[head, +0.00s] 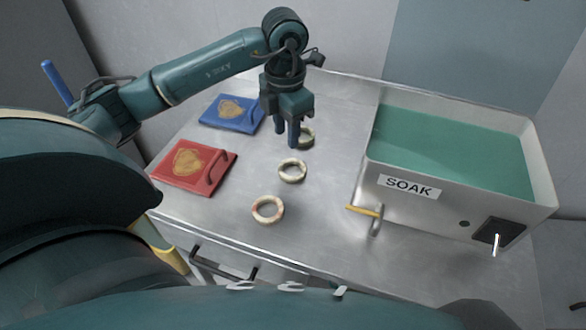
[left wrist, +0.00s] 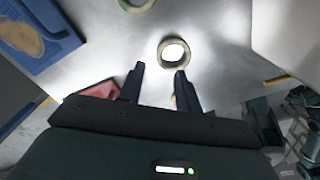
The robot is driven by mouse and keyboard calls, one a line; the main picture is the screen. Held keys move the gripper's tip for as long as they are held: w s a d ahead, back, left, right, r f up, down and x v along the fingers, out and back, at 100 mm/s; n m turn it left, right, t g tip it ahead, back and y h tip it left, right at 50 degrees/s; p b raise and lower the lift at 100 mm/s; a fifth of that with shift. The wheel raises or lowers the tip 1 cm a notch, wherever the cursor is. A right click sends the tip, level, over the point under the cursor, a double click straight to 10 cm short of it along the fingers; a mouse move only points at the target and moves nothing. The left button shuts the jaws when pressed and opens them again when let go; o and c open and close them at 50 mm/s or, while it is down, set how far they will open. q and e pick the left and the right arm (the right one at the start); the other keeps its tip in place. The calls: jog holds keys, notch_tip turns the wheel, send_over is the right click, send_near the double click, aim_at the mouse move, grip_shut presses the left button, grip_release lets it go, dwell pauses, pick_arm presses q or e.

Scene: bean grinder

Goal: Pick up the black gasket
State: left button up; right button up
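No plainly black gasket shows. Three pale ring-shaped gaskets lie flat in a line on the steel table. The far ring (head: 311,136) looks olive-green and is partly hidden by my left gripper. The middle ring (head: 292,181) is cream with dark patches, and the near ring (head: 267,221) is cream with a reddish mark. My left gripper (head: 288,143) points down beside the far ring, fingers apart and empty. In the left wrist view the open fingers (left wrist: 157,70) have a pale ring (left wrist: 161,52) just beyond them, and a greenish ring shows at the top edge. My right gripper is out of view.
A blue tray (head: 205,119) and a red tray (head: 165,174), each with a tan emblem, lie left of the rings. A SOAK basin (head: 450,205) of green liquid stands right, with a yellow-handled valve (head: 362,210) on its near side. Bare table (head: 325,225) lies between.

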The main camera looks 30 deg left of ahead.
aim_at(287, 159)
pick_arm(q)
notch_tip(287, 159, down, 8)
jog(key=shift+r+p, duration=0.25)
jog(key=shift+p, duration=0.15)
jog(key=shift+c, duration=0.3)
grip_shut()
jog(key=shift+w, duration=0.1)
